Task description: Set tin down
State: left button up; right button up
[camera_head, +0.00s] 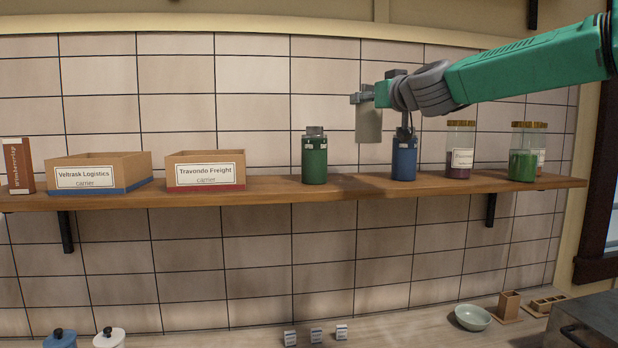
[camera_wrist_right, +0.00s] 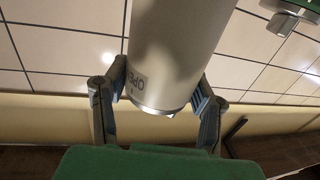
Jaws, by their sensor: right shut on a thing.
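A plain grey tin (camera_head: 369,124) hangs above the wooden shelf, between the green canister (camera_head: 314,160) and the blue canister (camera_head: 404,158). My right gripper (camera_head: 371,97) is shut on its upper part. In the right wrist view the tin (camera_wrist_right: 172,45) is a large silvery cylinder with a small printed label, between the two fingers of my gripper (camera_wrist_right: 160,85). Its bottom is clear of the shelf board in the head view. My left gripper is not in view.
The shelf (camera_head: 270,194) also bears a Veltrask Logistics box (camera_head: 100,173), a Travondo Freight box (camera_head: 206,170), a brown-and-white carton (camera_head: 17,165) and lidded jars (camera_head: 460,150). Bare board lies between the two canisters. A bowl (camera_head: 472,317) is on the counter below.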

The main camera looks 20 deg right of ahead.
send_over(371, 140)
jog(key=w, duration=0.2)
jog(key=f, duration=0.4)
jog(key=shift+s+d+f, duration=0.1)
jog(key=shift+s+d, duration=0.1)
jog(key=f, duration=0.4)
jog(key=shift+w+f+b, duration=0.3)
jog(key=shift+f+b, duration=0.05)
jog(key=shift+s+d+f, duration=0.1)
jog(key=shift+f, duration=0.15)
jog(key=shift+d, duration=0.15)
jog(key=o, duration=1.3)
jog(key=shift+f, duration=0.1)
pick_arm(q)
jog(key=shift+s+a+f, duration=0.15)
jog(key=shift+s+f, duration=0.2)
pick_arm(e)
jog(key=shift+o, duration=0.2)
jog(key=shift+a, duration=0.25)
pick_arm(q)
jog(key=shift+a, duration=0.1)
pick_arm(e)
jog(key=shift+a, duration=0.1)
